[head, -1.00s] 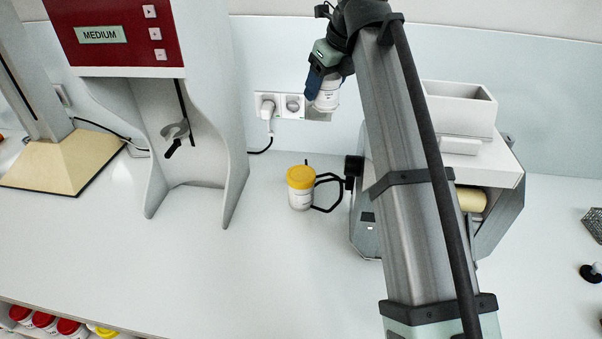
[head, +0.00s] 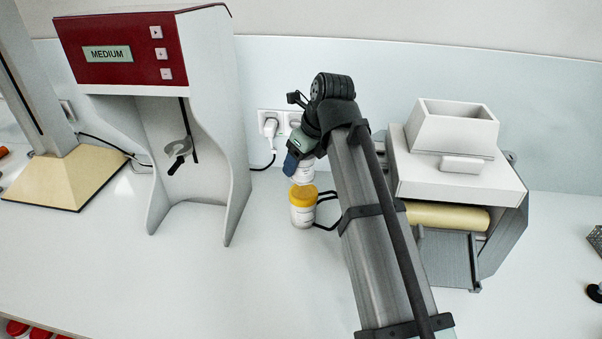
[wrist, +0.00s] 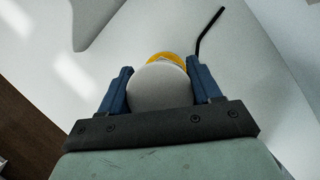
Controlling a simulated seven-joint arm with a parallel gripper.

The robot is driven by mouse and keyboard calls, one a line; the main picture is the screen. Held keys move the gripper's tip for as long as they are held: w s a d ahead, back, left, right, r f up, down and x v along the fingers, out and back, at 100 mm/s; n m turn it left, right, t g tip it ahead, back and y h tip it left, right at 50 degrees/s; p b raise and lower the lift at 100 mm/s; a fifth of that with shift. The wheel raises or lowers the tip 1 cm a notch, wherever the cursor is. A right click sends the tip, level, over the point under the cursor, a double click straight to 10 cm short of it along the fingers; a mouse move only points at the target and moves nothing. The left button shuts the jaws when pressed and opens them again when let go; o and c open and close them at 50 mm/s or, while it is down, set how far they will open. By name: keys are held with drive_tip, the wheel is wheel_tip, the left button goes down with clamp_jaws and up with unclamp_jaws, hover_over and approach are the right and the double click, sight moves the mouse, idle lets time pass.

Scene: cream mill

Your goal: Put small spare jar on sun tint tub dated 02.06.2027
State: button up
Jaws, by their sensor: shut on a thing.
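My gripper (head: 292,164) is shut on a small white jar (head: 304,175). In the head view the jar is right above a white tub with a yellow lid (head: 302,208), which stands upright on the counter. I cannot tell whether the jar touches the lid. The tub's label is too small to read, so its date cannot be told. In the wrist view the jar's round white top (wrist: 160,87) sits between the two blue fingers (wrist: 160,92). Part of the yellow lid (wrist: 168,58) shows behind it, and the rest of the tub is hidden.
A white machine with a red panel (head: 105,72) reading MEDIUM stands left of the tub. A roller mill with a hopper (head: 455,130) stands to the right. A plug and cable (head: 270,125) are at the wall behind.

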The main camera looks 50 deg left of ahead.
sight(301, 173)
drive_tip(key=shift+f, duration=1.9)
drive_tip(key=shift+f, duration=0.1)
drive_tip(key=o, duration=1)
drive_tip(key=v, duration=1.2)
drive_tip(key=shift+a, duration=0.1)
